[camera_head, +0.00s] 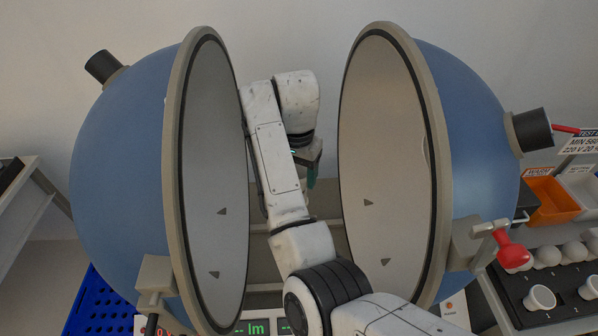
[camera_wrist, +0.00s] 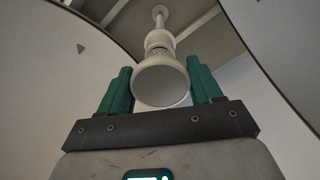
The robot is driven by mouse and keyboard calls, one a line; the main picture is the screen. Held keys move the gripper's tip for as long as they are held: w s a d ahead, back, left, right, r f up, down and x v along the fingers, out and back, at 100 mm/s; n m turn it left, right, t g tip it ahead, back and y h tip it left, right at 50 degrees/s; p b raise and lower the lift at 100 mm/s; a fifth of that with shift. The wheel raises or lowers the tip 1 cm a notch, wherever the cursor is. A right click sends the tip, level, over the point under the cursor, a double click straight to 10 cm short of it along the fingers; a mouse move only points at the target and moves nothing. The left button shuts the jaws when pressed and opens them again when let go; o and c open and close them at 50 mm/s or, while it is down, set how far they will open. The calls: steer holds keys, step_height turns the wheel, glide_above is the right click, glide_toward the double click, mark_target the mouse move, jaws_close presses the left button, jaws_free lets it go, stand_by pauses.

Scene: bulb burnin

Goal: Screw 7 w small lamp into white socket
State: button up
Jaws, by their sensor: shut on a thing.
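My gripper (camera_wrist: 160,78) has green fingers either side of a white lamp (camera_wrist: 162,84), and is shut on it. The lamp's wide round face points toward the wrist camera. Its narrow end points away, toward a white socket (camera_wrist: 159,36) on a thin stem. A small metallic ring shows where lamp and socket meet; I cannot tell how deep the lamp sits. In the head view my gripper (camera_head: 313,172) is mostly behind my arm, between two open halves of a blue sphere, and the lamp and socket are hidden there.
The left half-sphere (camera_head: 120,165) and right half-sphere (camera_head: 475,150) stand close on both sides of my arm. A red-knobbed latch (camera_head: 513,252) juts out at right. A black lamp tray (camera_head: 550,300), orange bin (camera_head: 548,200) and blue crate (camera_head: 92,305) stand outside.

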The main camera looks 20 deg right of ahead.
steer(key=m, duration=0.2)
steer(key=a+m, duration=0.1)
steer(key=m, duration=0.2)
steer(key=shift+w+a+r, duration=0.1)
steer(key=shift+w, duration=0.1)
steer(key=m, duration=0.5)
steer(key=shift+w, duration=0.1)
steer(key=shift+o, duration=0.2)
steer(key=m, duration=0.5)
steer(key=shift+m, duration=0.4)
steer(key=m, duration=0.3)
steer(key=shift+m+b, duration=0.35)
steer(key=shift+m, duration=0.05)
steer(key=o, duration=0.9)
steer(key=shift+a, duration=0.1)
steer(key=shift+o, duration=0.2)
steer(key=shift+d, duration=0.3)
